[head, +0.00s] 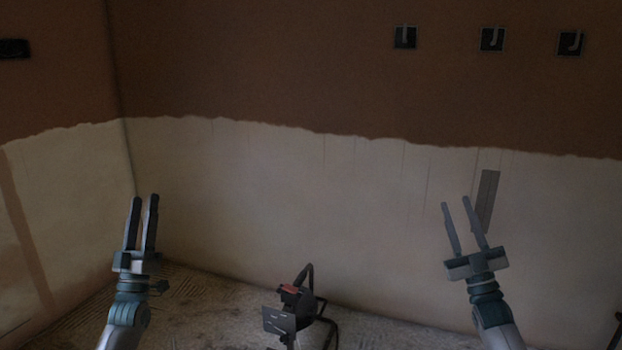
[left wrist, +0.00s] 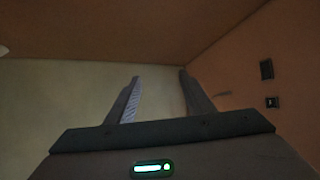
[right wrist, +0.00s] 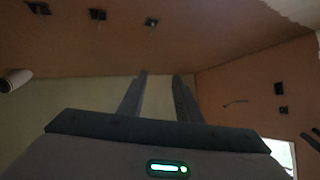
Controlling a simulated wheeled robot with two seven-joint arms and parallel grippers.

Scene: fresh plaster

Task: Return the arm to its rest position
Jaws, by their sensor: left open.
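My left gripper (head: 142,212) is raised at the left of the head view with its fingers pointing up. Its two fingers stand apart with nothing between them, and they also show in the left wrist view (left wrist: 160,85). My right gripper (head: 458,212) is raised at the right of the head view, fingers up and apart. In the right wrist view (right wrist: 160,80) there is a gap between its fingers and nothing in it. Neither gripper touches anything.
A dark tool with a curved handle (head: 290,318) stands on the rough floor (head: 210,310) between my arms. Behind is a wall, brown above and pale plaster (head: 300,200) below, with several dark wall boxes (head: 492,39). A grey strip (head: 488,195) shows behind my right gripper.

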